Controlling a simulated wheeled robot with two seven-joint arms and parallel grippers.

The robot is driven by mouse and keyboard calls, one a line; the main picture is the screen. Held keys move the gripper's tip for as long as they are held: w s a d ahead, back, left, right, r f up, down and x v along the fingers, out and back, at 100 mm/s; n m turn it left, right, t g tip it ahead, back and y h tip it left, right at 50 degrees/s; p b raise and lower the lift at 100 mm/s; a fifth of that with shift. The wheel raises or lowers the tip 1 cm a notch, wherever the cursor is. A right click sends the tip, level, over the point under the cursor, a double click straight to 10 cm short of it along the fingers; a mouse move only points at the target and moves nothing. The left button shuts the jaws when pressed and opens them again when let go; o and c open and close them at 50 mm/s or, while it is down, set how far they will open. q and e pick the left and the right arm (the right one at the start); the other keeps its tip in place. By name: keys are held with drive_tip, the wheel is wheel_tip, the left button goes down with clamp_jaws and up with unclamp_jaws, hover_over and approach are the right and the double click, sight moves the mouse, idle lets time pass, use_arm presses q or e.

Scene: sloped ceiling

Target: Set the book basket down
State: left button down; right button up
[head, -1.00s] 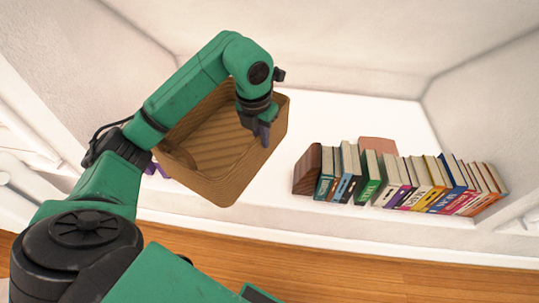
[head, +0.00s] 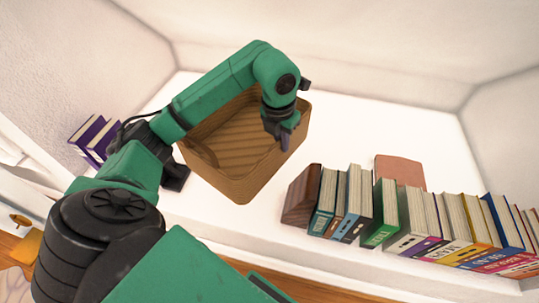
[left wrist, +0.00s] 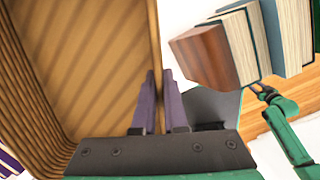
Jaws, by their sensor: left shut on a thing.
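The brown ribbed book basket (head: 255,180) hangs from my left gripper (head: 284,137) in the head view, over the white ledge. It is tilted toward me in the picture, and the part of its inside that shows is empty. The gripper's fingers straddle its right-hand wall. In the left wrist view, the basket (left wrist: 90,60) fills the left side, with its wall between the purple fingers (left wrist: 163,95). I cannot tell whether its underside touches the ledge. My right gripper (left wrist: 264,91) shows small at the right of the left wrist view; its opening is unclear.
A row of books (head: 430,215) stands right of the basket, starting with a dark wooden bookend (head: 301,196). A reddish-brown flat object (head: 400,171) lies behind them. Purple books (head: 95,135) stand at the left. The white ledge (head: 345,125) is bare behind the basket.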

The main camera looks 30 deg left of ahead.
sight(278, 164)
use_arm(q)
wheel_tip(278, 164, down, 17)
drive_tip(key=b, duration=0.1)
drive_tip(key=shift+r+b, duration=0.2)
drive_tip(key=shift+b, duration=0.2)
use_arm(e)
drive_tip(key=w, duration=0.1)
drive_tip(key=w+r, duration=0.1)
drive_tip(key=w+a, duration=0.1)
drive_tip(key=w, duration=0.1)
drive_tip(key=shift+r, duration=0.35)
use_arm(q)
drive_tip(key=shift+f, duration=0.1)
use_arm(e)
drive_tip(key=shift+w, duration=0.1)
use_arm(q)
drive_tip(key=c, duration=1)
unclamp_jaws()
drive_tip(key=shift+o, duration=0.2)
use_arm(e)
drive_tip(key=shift+r, duration=0.1)
